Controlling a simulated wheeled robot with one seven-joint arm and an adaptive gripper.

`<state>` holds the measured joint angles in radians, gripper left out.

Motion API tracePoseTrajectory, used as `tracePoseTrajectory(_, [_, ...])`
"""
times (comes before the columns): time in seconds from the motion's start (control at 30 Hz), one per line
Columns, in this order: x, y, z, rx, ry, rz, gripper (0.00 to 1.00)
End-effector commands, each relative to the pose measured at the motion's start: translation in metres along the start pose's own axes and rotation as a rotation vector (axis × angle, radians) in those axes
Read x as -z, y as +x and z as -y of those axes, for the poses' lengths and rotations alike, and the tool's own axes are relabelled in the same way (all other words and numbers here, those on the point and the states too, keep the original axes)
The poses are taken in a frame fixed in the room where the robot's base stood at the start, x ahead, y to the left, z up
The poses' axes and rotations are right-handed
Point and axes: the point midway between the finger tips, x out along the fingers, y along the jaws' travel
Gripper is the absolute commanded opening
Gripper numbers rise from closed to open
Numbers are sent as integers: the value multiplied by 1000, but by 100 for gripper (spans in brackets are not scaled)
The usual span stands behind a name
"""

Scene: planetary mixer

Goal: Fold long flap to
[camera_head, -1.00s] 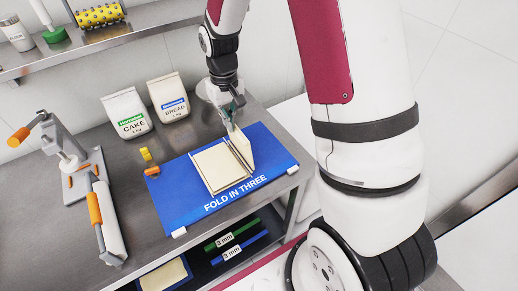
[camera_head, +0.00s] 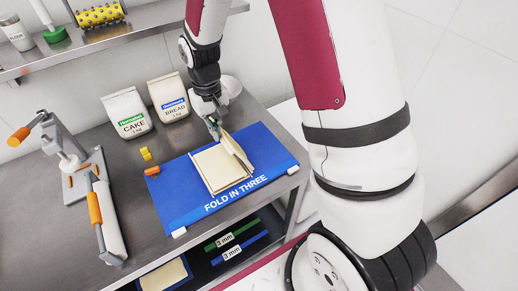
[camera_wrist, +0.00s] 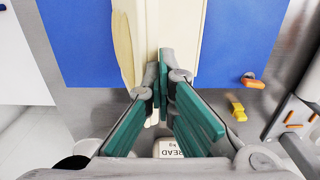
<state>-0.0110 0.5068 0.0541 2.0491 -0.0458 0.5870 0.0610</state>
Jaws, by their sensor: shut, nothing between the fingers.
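A cream dough sheet (camera_head: 213,168) lies on the blue mat (camera_head: 180,208) marked "FOLD IN THREE". Its right-hand flap (camera_head: 238,152) stands raised at a slant, leaning left over the sheet. My gripper (camera_head: 215,132) is at the far end of the flap, with its fingers shut and empty. Fingertip contact with the flap is hard to judge.
Flour bags marked CAKE (camera_head: 126,113) and BREAD (camera_head: 170,97) stand behind the mat. A yellow piece (camera_head: 146,155) and an orange piece (camera_head: 152,171) lie left of the dough. A clamp-like tool (camera_head: 75,165) stands at the left. A shelf (camera_head: 110,43) runs above.

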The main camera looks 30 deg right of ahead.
Motion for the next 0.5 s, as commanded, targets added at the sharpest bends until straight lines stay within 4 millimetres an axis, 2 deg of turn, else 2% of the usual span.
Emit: tracePoseTrajectory(0.5, [-1, 6, 7, -3, 2, 4, 0])
